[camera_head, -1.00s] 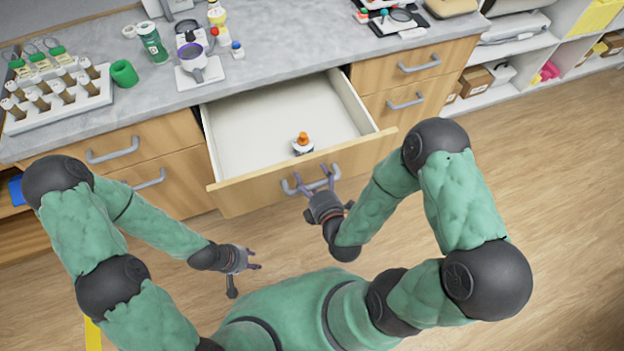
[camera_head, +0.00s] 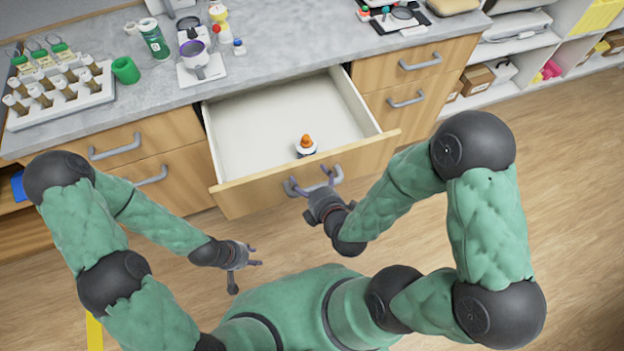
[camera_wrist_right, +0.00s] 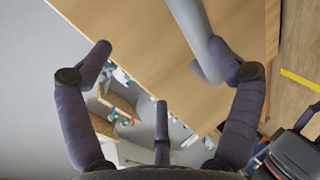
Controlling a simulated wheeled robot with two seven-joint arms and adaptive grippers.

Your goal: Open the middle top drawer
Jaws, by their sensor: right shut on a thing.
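The middle top drawer (camera_head: 262,185) is pulled well out from under the counter, its white inside in view. A small white bottle with an orange cap (camera_head: 306,146) stands inside near the front. The grey bar handle (camera_head: 290,188) is on the drawer front; it also shows in the right wrist view (camera_wrist_right: 192,30). My right gripper (camera_head: 318,183) is at this handle, shut on it, with its fingers partly hiding it. In the wrist view the handle lies against the right-hand finger. My left gripper (camera_head: 256,256) is open and empty, low in front of the cabinet.
Closed drawers flank the open one, with handles at left (camera_head: 114,148) and right (camera_head: 420,63). The wooden floor (camera_head: 500,160) to the right is clear.

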